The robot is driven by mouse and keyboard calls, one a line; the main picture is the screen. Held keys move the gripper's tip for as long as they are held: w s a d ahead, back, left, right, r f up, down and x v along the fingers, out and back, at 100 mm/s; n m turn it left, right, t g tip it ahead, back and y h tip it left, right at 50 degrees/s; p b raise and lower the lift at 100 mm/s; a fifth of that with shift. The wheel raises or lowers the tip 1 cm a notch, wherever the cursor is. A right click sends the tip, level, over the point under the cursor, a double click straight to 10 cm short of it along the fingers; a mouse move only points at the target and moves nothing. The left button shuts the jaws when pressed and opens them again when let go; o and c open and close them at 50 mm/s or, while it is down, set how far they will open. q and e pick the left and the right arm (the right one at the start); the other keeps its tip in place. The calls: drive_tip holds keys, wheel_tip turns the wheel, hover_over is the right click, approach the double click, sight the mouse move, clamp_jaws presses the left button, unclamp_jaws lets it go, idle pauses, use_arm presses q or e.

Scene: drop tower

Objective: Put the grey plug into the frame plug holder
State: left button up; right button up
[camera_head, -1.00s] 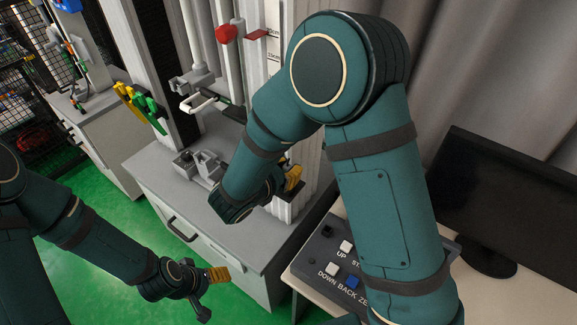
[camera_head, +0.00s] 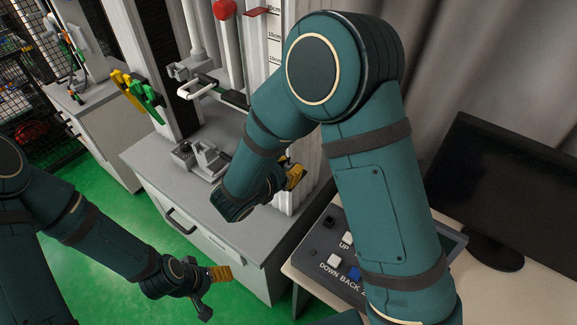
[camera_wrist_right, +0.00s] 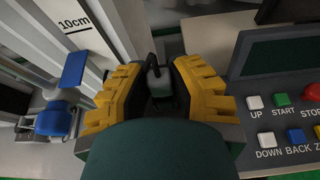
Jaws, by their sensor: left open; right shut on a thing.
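My right gripper (camera_wrist_right: 160,88) has yellow-padded fingers and is shut on a small grey-green plug-like piece (camera_wrist_right: 160,80) with a dark loop at its top. This looks like the grey plug. In the head view my right gripper (camera_head: 293,177) is mostly hidden behind its own wrist, in front of the tower's white column, and the plug cannot be seen. My left gripper (camera_head: 208,290) is open and empty, low over the green floor in front of the cabinet. I cannot tell for sure which part is the frame plug holder.
Grey brackets (camera_head: 208,160) stand on the grey cabinet (camera_head: 150,160) at the tower's foot. A red ball (camera_head: 224,9) is higher up. The button panel (camera_wrist_right: 285,120) and a dark monitor (camera_head: 505,190) are close on the right. Blue parts (camera_wrist_right: 52,120) show left of my right gripper.

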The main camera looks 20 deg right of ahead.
drive_tip(key=shift+f, duration=0.2)
drive_tip(key=o, duration=0.9)
drive_tip(key=v, duration=1.2)
drive_tip(key=shift+r, duration=0.15)
